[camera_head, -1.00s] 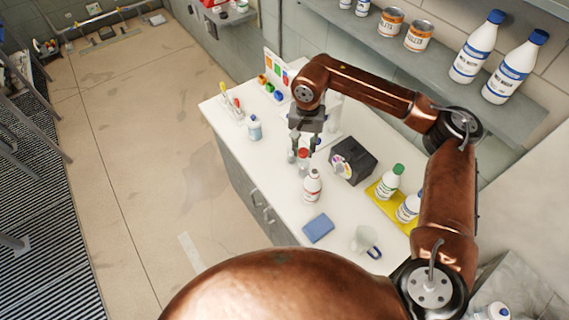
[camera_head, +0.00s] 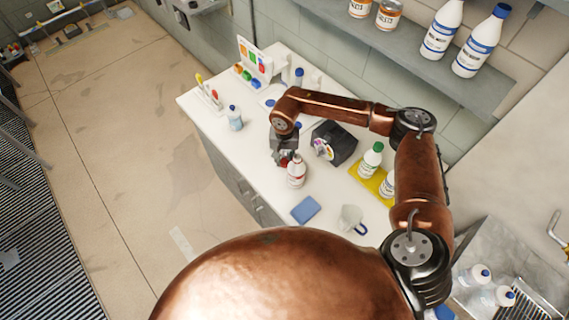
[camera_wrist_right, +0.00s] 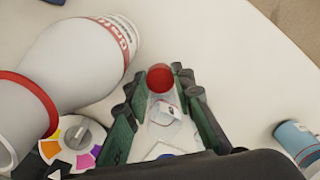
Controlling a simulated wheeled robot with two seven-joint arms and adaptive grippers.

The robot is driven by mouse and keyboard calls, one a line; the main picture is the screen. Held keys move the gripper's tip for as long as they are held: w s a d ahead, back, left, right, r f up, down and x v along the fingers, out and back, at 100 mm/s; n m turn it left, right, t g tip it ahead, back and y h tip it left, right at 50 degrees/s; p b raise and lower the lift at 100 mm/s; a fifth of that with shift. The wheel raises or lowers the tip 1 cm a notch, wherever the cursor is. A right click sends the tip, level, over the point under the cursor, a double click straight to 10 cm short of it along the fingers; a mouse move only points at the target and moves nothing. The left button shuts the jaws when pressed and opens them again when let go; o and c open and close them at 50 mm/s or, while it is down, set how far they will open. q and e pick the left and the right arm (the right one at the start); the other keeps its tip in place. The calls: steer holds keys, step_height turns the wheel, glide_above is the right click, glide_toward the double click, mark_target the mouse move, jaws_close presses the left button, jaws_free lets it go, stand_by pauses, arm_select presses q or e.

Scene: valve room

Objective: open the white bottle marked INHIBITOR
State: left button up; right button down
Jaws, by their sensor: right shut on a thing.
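The white bottle with red lettering (camera_head: 297,174) stands upright on the white bench. In the right wrist view the bottle (camera_wrist_right: 80,62) fills the left side; its neck has a red ring, and its mouth looks uncapped. My right gripper (camera_head: 285,160) is just left of and behind the bottle's neck in the head view. Its fingers are shut on a small round red piece that looks like the cap (camera_wrist_right: 160,79), apart from the bottle in the wrist view. The fingertips are partly hidden in the head view. My left gripper is not in view.
Beside the bottle are a dark box with a coloured dial (camera_head: 333,142), a green-capped bottle (camera_head: 370,161) on a yellow tray (camera_head: 372,186), a blue pad (camera_head: 305,209) and a mug (camera_head: 350,218). A small blue bottle (camera_head: 235,119) stands at the bench's left.

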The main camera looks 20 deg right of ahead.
mark_target(285, 162)
step_height(285, 162, down, 3)
steer(key=shift+f, duration=0.1)
steer(key=shift+f, duration=0.15)
steer(key=c, duration=1.7)
jaws_free()
steer(key=shift+o, duration=0.2)
